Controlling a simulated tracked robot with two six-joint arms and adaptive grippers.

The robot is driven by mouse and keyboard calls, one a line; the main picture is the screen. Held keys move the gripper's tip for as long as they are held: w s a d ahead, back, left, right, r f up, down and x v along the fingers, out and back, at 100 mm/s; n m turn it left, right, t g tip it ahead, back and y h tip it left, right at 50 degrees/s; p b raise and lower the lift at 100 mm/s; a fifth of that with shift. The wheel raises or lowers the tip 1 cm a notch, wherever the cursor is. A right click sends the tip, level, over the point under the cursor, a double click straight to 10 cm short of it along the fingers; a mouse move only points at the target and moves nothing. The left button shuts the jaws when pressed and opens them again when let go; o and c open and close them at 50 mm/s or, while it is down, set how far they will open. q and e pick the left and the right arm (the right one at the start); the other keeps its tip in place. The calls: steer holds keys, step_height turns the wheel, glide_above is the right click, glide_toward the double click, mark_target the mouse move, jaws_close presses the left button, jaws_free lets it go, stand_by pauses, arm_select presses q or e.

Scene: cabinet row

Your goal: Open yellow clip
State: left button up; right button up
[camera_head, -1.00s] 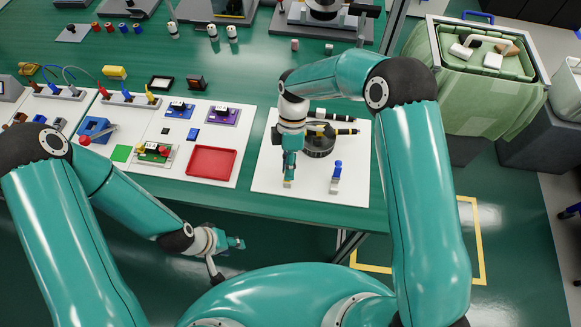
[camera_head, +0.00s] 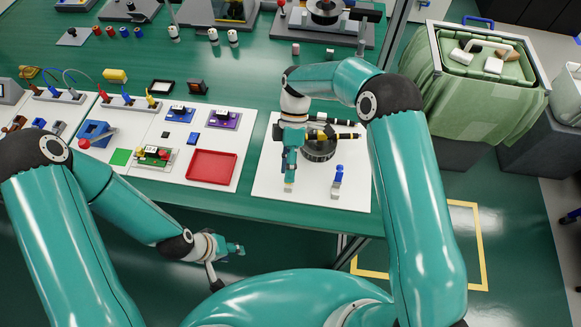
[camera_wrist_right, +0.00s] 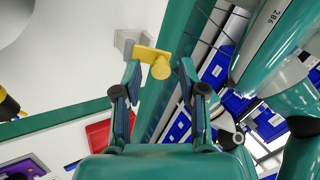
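The yellow clip (camera_wrist_right: 154,60) shows in the right wrist view, a bar with a rounded knob joined to a grey block (camera_wrist_right: 127,42). My right gripper (camera_wrist_right: 158,72) is open, with the knob between its fingertips and a visible gap on the right side. In the head view my right gripper (camera_head: 289,172) points down over the front left of the white board (camera_head: 265,192) and hides the yellow part; a grey block shows just below it. My left gripper (camera_head: 228,256) hangs below the table's front edge, away from the board; its opening is unclear.
A blue clip (camera_head: 338,176) stands to the right on the same board. A dark round fixture (camera_head: 318,150) with black-and-yellow rods lies behind. A red tray (camera_head: 212,167) sits on the neighbouring board to the left. A green-lined bin (camera_head: 478,105) stands right.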

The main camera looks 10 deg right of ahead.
steer(key=shift+d, duration=0.15)
steer(key=shift+w+r, duration=0.2)
steer(key=shift+r, duration=0.05)
steer(key=v, duration=1.1)
steer(key=shift+w, duration=0.15)
